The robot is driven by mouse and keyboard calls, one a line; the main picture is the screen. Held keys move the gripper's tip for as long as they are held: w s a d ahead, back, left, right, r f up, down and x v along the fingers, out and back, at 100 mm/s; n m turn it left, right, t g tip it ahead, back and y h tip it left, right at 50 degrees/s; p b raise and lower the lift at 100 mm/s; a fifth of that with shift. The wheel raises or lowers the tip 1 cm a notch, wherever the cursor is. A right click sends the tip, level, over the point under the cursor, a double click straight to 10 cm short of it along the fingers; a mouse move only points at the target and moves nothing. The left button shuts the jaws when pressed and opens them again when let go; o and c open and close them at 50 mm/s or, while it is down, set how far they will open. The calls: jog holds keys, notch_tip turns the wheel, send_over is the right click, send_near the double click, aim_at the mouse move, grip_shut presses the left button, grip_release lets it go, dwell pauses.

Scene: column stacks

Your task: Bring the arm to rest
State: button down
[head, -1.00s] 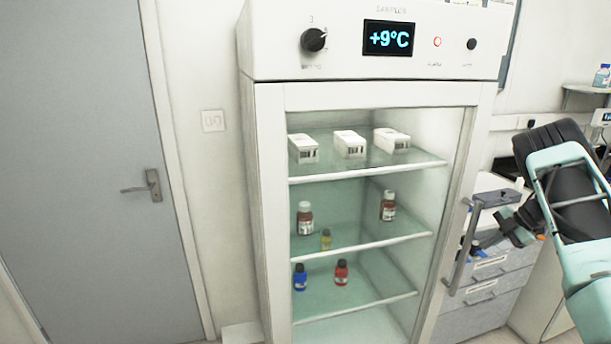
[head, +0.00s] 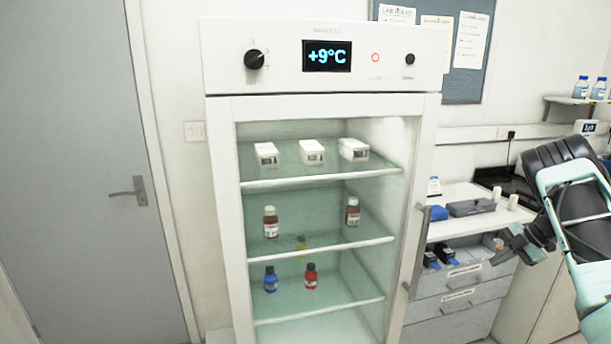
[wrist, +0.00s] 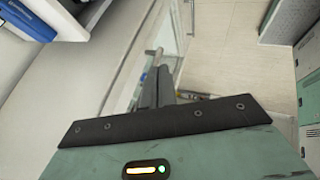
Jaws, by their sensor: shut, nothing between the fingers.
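My arm (head: 575,215), pale teal and black, is folded at the right side of the head view. My gripper (head: 497,259) points left and down there, in front of the drawer unit and apart from the fridge handle. In the wrist view the two dark fingers of my gripper (wrist: 155,88) lie side by side, shut, with nothing seen between them.
A glass-fronted fridge (head: 320,106) holds white boxes and several bottles; its handle (head: 418,250) is on the right. A drawer unit (head: 460,290) stands right of it, below a counter with small items. A grey door (head: 75,170) is at left. Floor (wrist: 228,40) shows clear.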

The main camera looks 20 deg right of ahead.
jog(key=w+a+r+m+t+h, duration=0.4)
jog(key=w+a+r+t, duration=0.15)
jog(key=w+r, duration=0.55)
jog(key=s+a+r+m+h, duration=0.1)
jog(key=a+r+m+h, duration=0.1)
jog(key=a+r+m, duration=0.3)
jog(key=s+a+r+m+h, duration=0.15)
jog(key=a+m, duration=0.25)
jog(key=a, duration=0.4)
jog(key=s+a+f+n+g+y+b, duration=0.1)
jog(key=s+a+g, duration=0.4)
jog(key=s+a, duration=1.4)
jog(key=s+a+f+n+g+y+b, duration=0.1)
jog(key=s+a+f+g+b, duration=0.2)
jog(key=s+a, duration=1.6)
jog(key=shift+a+f+n+g+y+b, duration=0.35)
jog(key=shift+a+f+g, duration=0.1)
jog(key=shift+a+g, duration=0.75)
jog(key=shift+s, duration=0.1)
